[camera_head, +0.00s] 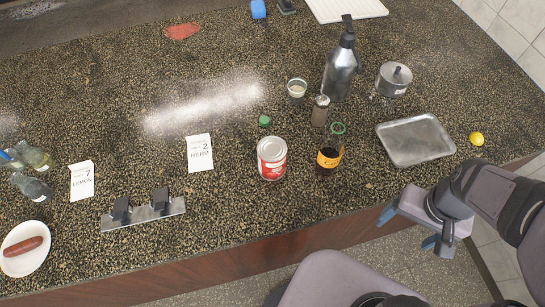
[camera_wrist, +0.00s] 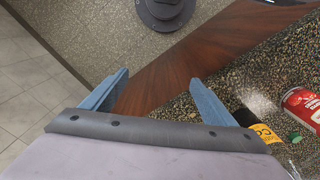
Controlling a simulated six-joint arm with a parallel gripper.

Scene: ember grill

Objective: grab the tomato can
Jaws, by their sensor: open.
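The tomato can (camera_head: 271,158) is a red and white can standing upright on the speckled counter, left of a dark bottle with a yellow label. In the wrist view the can (camera_wrist: 303,106) shows at the right edge, partly cut off by the frame. My gripper (camera_head: 412,228) is at the lower right in the head view, off the counter's front edge, well to the right of the can. Its two blue fingers (camera_wrist: 156,82) are spread apart with nothing between them in the wrist view.
The dark bottle (camera_head: 328,157) stands close beside the can, between it and my gripper's side. A green cap (camera_head: 264,121) lies behind the can.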

